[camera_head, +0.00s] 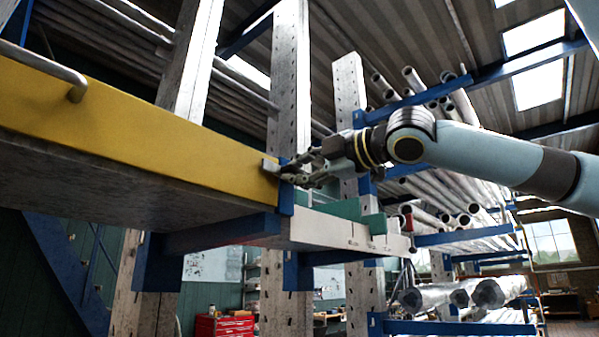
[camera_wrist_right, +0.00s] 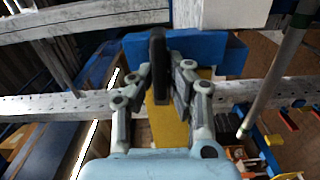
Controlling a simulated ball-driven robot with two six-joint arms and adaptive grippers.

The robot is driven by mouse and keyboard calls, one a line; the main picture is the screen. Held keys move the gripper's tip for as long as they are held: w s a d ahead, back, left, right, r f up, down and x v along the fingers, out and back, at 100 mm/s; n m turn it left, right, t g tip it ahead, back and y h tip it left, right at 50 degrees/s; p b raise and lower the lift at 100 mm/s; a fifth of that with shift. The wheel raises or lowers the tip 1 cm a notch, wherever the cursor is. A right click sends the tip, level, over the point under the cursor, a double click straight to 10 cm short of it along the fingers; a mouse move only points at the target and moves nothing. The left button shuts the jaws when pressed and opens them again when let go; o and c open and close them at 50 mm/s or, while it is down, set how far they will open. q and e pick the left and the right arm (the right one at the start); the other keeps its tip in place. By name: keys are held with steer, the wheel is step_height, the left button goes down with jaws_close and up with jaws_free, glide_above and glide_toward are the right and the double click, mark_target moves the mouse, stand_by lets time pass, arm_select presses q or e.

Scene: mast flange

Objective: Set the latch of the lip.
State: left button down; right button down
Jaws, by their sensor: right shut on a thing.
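A long yellow board (camera_head: 130,125), which looks like the lip, runs along the front edge of a raised grey shelf on the left. A bent metal handle (camera_head: 72,78) is on it. My right gripper (camera_head: 278,171) is at the board's right end, by an upright blue bracket (camera_head: 287,200). Its fingers are closed on a small part there, seemingly the latch, which they mostly hide. In the right wrist view the dark finger pads (camera_wrist_right: 171,80) are close together over the yellow board (camera_wrist_right: 170,128), just before a blue block (camera_wrist_right: 200,50). My left gripper is not in view.
A pale beam (camera_head: 345,237) with a teal piece (camera_head: 345,209) extends right below the gripper. White perforated uprights (camera_head: 288,80) stand close behind. Racks of metal pipes (camera_head: 440,190) are farther back. A red tool chest (camera_head: 224,325) is on the floor.

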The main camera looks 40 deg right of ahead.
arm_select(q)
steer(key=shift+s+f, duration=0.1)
arm_select(e)
steer(key=shift+f+n, duration=0.1)
steer(key=shift+n, duration=0.2)
steer(key=c, duration=1.3)
jaws_free()
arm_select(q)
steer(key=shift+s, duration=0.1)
